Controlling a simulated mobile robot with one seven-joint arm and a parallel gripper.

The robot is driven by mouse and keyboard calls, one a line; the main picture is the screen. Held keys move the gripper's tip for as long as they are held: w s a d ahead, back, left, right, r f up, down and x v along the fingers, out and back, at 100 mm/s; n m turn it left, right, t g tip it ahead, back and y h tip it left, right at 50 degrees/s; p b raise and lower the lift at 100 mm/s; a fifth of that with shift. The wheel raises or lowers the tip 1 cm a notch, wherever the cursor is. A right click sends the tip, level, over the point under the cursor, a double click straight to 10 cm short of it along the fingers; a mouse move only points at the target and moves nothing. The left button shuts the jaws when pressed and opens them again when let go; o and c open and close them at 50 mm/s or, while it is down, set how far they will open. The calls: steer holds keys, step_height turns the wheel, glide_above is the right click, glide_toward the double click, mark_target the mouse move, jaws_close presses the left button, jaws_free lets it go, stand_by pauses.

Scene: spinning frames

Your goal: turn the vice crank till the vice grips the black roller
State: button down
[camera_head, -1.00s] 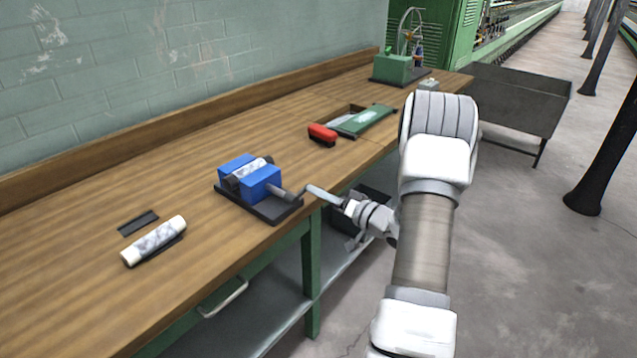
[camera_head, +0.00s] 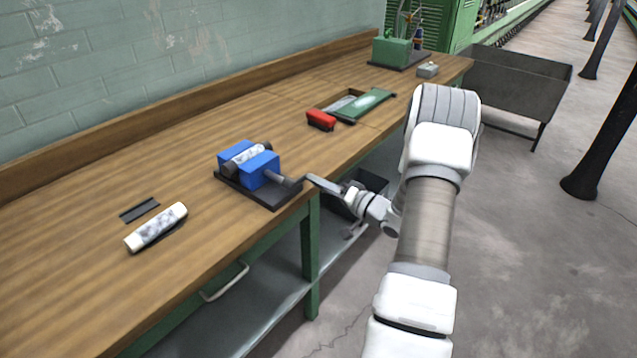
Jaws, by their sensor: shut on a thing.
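The blue vice (camera_head: 262,168) stands on a dark base plate (camera_head: 268,199) near the bench's front edge. The black roller (camera_head: 240,163), dark at its ends and with a pale, mottled middle, lies between the vice's two blue jaws. Whether both jaws touch it I cannot tell. A grey screw runs from the vice's right side to the grey crank (camera_head: 325,185), which reaches out past the bench edge. My gripper (camera_head: 350,194) is at the crank's outer end and shut on it; its fingers are small and partly hidden here.
A white mottled roller (camera_head: 157,228) and a dark flat strip (camera_head: 139,210) lie at the left. A red brush (camera_head: 321,120) and a green-framed tray (camera_head: 362,106) lie farther back. A dark bin (camera_head: 365,185) sits under the bench, near my gripper.

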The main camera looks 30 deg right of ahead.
steer(key=c, duration=0.7)
jaws_free()
steer(key=shift+s+d, duration=0.25)
steer(key=shift+d, duration=0.05)
steer(key=shift+o, duration=0.4)
steer(key=shift+w+a, duration=0.1)
steer(key=v, duration=1.7)
steer(key=shift+s, duration=0.2)
